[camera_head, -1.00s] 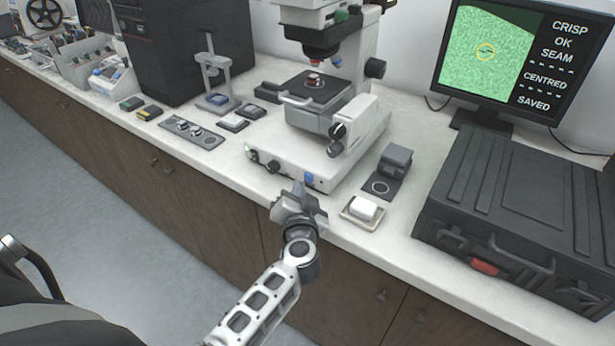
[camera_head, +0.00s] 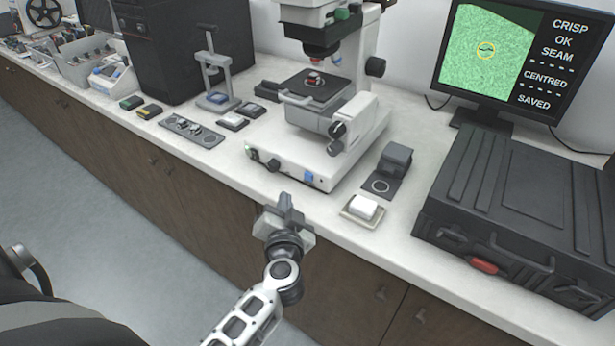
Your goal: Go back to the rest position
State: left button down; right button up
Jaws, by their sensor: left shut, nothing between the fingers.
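My left gripper (camera_head: 286,202) is shut and empty. It is in front of the bench edge, just below the front of the microscope base, and touches nothing that I can see. The microscope (camera_head: 318,150) stands on the white bench with a small sample on its stage (camera_head: 318,88). My right gripper is not in view. A dark curved part at the lower left edge seems to be part of me.
The bench (camera_head: 408,248) carries a black case (camera_head: 520,200), a monitor (camera_head: 500,60) reading "CRISP OK SEAM, CENTRED, SAVED", a white block on a small tray (camera_head: 362,222), a small press (camera_head: 212,75) and a tool plate (camera_head: 191,132). The floor (camera_head: 80,200) at left is clear.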

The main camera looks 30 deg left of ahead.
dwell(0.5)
pick_arm(q)
jog(key=s+d+f+m+t+h, duration=0.25)
jog(key=s+d+h, duration=0.25)
jog(key=d+h, duration=0.55)
jog(key=s+d+f+g+h, duration=0.1)
jog(key=s+d+f+g, duration=0.2)
jog(key=s+f+g, duration=0.3)
jog(key=s+f+n, duration=0.1)
jog(key=s+f, duration=0.2)
jog(key=s, duration=0.2)
jog(key=shift+s+f+g, duration=0.35)
jog(key=shift+s+f, duration=0.05)
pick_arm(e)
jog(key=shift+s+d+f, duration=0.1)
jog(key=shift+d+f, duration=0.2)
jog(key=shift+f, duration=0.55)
